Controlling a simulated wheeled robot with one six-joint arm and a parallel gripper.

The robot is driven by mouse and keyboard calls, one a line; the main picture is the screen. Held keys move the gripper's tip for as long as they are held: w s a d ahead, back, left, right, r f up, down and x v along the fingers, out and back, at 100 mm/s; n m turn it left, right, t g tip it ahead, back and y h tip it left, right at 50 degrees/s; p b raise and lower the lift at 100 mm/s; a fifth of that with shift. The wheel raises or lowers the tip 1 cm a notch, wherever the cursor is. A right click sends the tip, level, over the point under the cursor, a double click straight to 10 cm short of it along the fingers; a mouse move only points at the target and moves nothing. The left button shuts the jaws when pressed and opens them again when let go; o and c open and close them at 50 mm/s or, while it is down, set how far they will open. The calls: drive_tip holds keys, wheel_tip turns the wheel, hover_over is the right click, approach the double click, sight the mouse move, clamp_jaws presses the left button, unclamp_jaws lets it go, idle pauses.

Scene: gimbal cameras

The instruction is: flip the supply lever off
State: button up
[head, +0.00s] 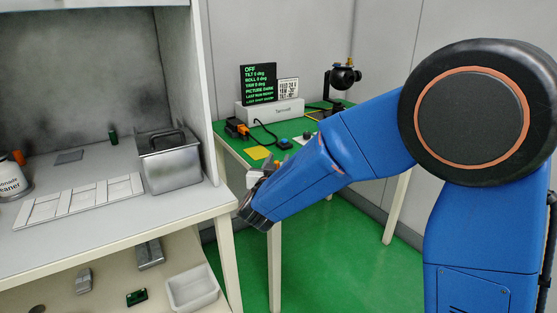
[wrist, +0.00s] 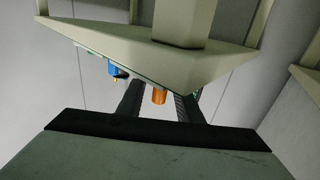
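An orange and black device (head: 237,128), likely the supply, sits on the left of the green table (head: 229,144) in the head view, with a black cable leading to a small blue block (head: 284,143). I cannot make out its lever. My gripper (head: 268,172) is at the table's near edge, in front of and below the device, apart from it. In the wrist view my gripper (wrist: 159,92) has its two dark fingers apart with nothing held. An orange cylinder (wrist: 159,96) shows in the gap beyond them, and a blue part (wrist: 116,71) to the left.
A gimbal camera (head: 345,78) is at the table's back right. A yellow note (head: 259,153) lies near the front. A bench (head: 103,223) with a metal bin (head: 170,165) stands left. Green floor is clear.

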drive_tip(key=s+a, duration=0.2)
drive_tip(key=s, duration=1.4)
drive_tip(key=shift+a, duration=0.15)
drive_tip(key=d+r+n+g+y, duration=0.3)
drive_tip(key=d+r+g+y, duration=0.15)
drive_tip(key=d+y, duration=0.45)
drive_tip(key=s+d+f+g+h, duration=0.3)
drive_tip(key=s+d+f+g, duration=0.1)
drive_tip(key=s+d, duration=0.8)
drive_tip(key=s+d+f+m+g+h, duration=0.1)
drive_tip(key=s+d+f+g+h, duration=0.2)
drive_tip(key=s+d, duration=1)
wheel_tip(320, 180, down, 3)
drive_tip(key=shift+s+d+r+g, duration=0.15)
drive_tip(key=shift+d+r+g, duration=0.05)
drive_tip(key=shift+g, duration=0.55)
